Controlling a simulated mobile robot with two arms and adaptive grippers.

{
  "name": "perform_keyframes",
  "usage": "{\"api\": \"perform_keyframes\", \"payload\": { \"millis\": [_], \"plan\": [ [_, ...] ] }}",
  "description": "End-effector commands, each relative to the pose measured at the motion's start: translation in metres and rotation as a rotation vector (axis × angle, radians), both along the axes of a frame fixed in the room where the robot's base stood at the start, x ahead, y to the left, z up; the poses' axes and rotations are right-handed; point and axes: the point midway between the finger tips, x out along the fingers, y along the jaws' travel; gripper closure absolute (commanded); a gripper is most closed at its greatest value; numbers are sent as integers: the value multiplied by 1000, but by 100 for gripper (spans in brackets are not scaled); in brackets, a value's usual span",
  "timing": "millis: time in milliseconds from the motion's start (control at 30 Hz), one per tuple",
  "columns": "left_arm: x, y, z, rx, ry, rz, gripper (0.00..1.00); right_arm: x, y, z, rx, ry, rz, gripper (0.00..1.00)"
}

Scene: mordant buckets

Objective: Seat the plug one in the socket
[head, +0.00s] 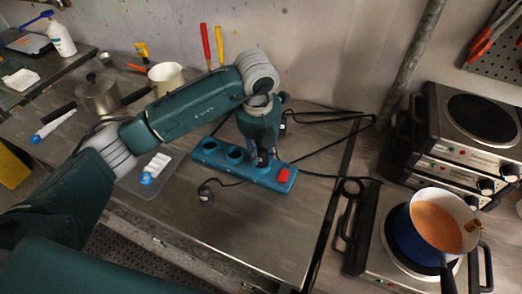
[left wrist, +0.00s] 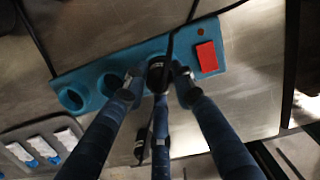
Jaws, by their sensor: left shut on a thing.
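The teal socket strip (head: 272,179) lies on the steel bench, with round sockets in a row and a red switch (head: 284,175) at its right end. My left gripper (head: 262,158) points down over the strip, just left of the switch. It is shut on a black plug (left wrist: 156,75), whose cable runs up in the left wrist view. The plug is at the socket nearest the switch; I cannot tell how deep it sits. Two sockets further left are empty, the end one (left wrist: 72,98) and the middle one (left wrist: 110,83). My right gripper is not in view.
A second black plug (head: 206,194) lies on the bench in front of the strip. Black cables loop behind and to the right. A grey tray (head: 142,186) is left, with pots beyond it. A hotplate with a blue pan (head: 420,236) stands right. The front right of the bench is clear.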

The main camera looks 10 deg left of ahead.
Motion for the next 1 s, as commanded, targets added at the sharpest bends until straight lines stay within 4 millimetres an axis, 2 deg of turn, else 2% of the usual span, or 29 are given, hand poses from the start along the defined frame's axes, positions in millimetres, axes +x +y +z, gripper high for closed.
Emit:
{"api": "perform_keyframes", "payload": {
  "millis": [100, 400, 433, 500, 800, 867, 1000],
  "plan": [
    [0, 0, -8, 1, -1, 0, 100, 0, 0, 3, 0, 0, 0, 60],
    [0, 0, -12, 0, -1, 0, 100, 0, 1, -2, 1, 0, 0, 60],
    [0, 0, -11, 0, -1, 0, 71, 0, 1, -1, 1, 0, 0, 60],
    [0, 0, -10, 0, -1, 0, 57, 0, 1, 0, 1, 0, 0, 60],
    [0, 0, -9, 0, -1, 0, 55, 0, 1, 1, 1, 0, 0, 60],
    [0, 0, -6, 0, -1, 0, 55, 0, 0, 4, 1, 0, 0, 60],
    [0, 0, 8, -2, -6, 0, 55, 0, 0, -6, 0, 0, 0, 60]
  ]
}}
